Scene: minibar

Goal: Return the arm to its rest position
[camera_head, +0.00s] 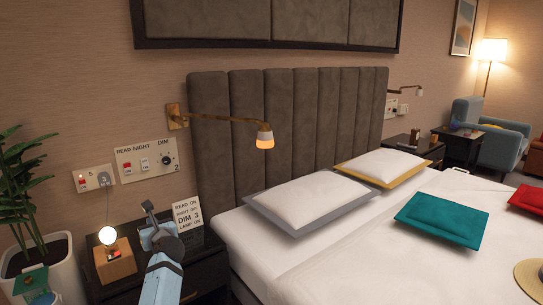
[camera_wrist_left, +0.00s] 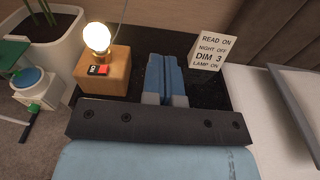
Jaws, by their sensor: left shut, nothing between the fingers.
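My left gripper (camera_head: 150,232) is over the black bedside table (camera_head: 205,262) in the head view, between the small lamp and the white card. In the left wrist view its two blue fingers (camera_wrist_left: 166,76) are pressed together, with nothing between them. My left arm comes up from the bottom of the head view. The small lamp (camera_head: 109,262) has a wooden block base, a red switch and a lit bulb; it also shows in the left wrist view (camera_wrist_left: 116,72). The white card (camera_head: 187,214) reads "READ ON, NIGHT OFF, DIM 3, LAMP ON". My right gripper is out of view.
A wall panel (camera_head: 146,158) has switches and a dial, with a socket plate (camera_head: 94,179) beside it. A lit reading light (camera_head: 264,137) reaches over the bed (camera_head: 290,262). A potted plant (camera_head: 50,262) stands left of the table. A small green-and-white item (camera_wrist_left: 38,90) is by the pot.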

